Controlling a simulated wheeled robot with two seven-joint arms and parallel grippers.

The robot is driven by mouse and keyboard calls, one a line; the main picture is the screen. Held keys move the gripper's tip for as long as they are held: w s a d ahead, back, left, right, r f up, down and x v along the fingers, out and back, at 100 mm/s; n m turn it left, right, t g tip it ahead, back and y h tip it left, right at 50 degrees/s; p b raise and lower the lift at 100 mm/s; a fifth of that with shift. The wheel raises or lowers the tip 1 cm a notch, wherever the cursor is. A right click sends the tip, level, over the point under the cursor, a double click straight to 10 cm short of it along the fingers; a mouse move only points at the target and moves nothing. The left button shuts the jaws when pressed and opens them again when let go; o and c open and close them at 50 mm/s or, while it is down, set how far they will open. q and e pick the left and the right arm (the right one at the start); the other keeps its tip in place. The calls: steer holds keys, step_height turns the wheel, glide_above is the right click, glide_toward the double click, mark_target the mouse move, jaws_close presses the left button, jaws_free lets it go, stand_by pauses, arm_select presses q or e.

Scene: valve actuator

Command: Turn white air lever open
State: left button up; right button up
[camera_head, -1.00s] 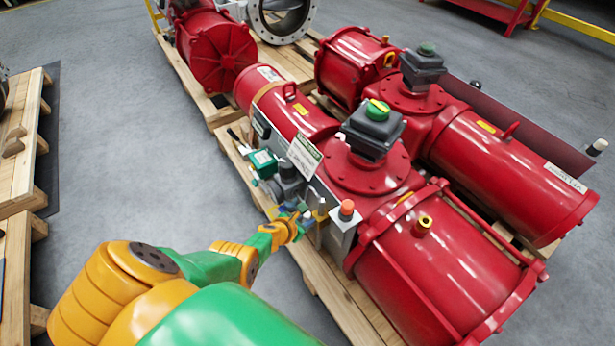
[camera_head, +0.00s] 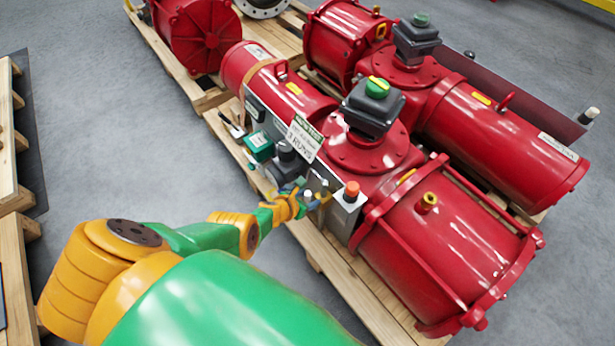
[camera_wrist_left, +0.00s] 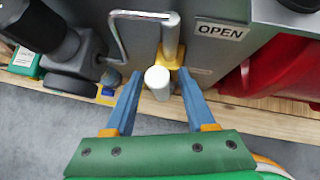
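The white air lever (camera_wrist_left: 157,80) shows in the left wrist view as a pale rounded end, with a grey rod and yellow fitting (camera_wrist_left: 174,60) just behind it. My left gripper (camera_wrist_left: 159,74) is open, with one blue finger on each side of the white end. A gap shows between it and the left finger; whether the right finger touches it I cannot tell. In the head view my left gripper (camera_head: 309,196) is at the side of the red actuator (camera_head: 365,150), by the control panel, and the lever is small there. My right gripper is not in view.
An "OPEN" label (camera_wrist_left: 221,31) is on the grey panel right of the lever. A bent metal tube (camera_wrist_left: 118,30) and dark cylindrical parts (camera_wrist_left: 70,62) stand close on the left. An orange-topped box (camera_head: 350,207) is right of the gripper. Wooden pallet (camera_head: 345,282) lies below.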

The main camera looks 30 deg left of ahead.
arm_select(q)
steer(key=shift+s, duration=0.1)
steer(key=p+v, duration=0.6)
steer(key=shift+r+p, duration=0.35)
steer(key=shift+p, duration=0.05)
steer(key=shift+s+r, duration=0.2)
steer(key=shift+s, duration=0.2)
steer(key=shift+f, duration=0.2)
